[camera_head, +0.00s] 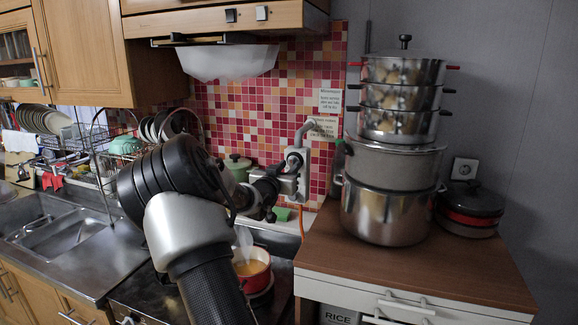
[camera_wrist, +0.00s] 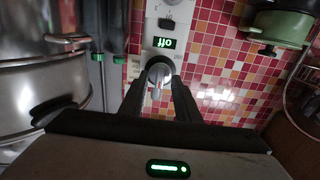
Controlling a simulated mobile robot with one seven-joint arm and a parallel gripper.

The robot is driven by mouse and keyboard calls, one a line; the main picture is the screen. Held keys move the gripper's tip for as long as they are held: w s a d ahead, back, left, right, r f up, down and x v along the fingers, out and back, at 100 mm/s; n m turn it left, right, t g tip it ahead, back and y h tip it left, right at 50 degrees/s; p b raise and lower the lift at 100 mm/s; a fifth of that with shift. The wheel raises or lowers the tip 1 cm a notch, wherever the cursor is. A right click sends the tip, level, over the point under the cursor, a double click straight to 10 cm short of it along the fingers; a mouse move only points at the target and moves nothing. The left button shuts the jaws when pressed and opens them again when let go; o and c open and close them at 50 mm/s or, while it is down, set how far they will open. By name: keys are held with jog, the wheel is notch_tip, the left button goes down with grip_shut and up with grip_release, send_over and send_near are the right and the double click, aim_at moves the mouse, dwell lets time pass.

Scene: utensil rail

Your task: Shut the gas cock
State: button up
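The gas cock is a round silver and dark knob (camera_wrist: 159,70) on a white wall unit, at the upper middle of the wrist view. A lit green display on the unit reads "off", upside down in that view. In the head view the white unit (camera_head: 303,172) is on the tiled wall below a grey pipe, partly hidden by my gripper (camera_head: 272,190). In the wrist view my gripper (camera_wrist: 158,84) is open, with one dark finger on each side of the knob. I cannot tell whether the fingers touch it.
A tall stack of steel pots (camera_head: 391,212) stands on the brown counter to the right. A red pot (camera_head: 252,270) with orange contents is on the stove below my arm. A green lidded pot (camera_head: 238,166) is behind my arm. A sink (camera_head: 62,236) is at left.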

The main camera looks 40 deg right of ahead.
jog(key=shift+w+d, duration=0.2)
jog(key=shift+d, duration=0.15)
grip_shut()
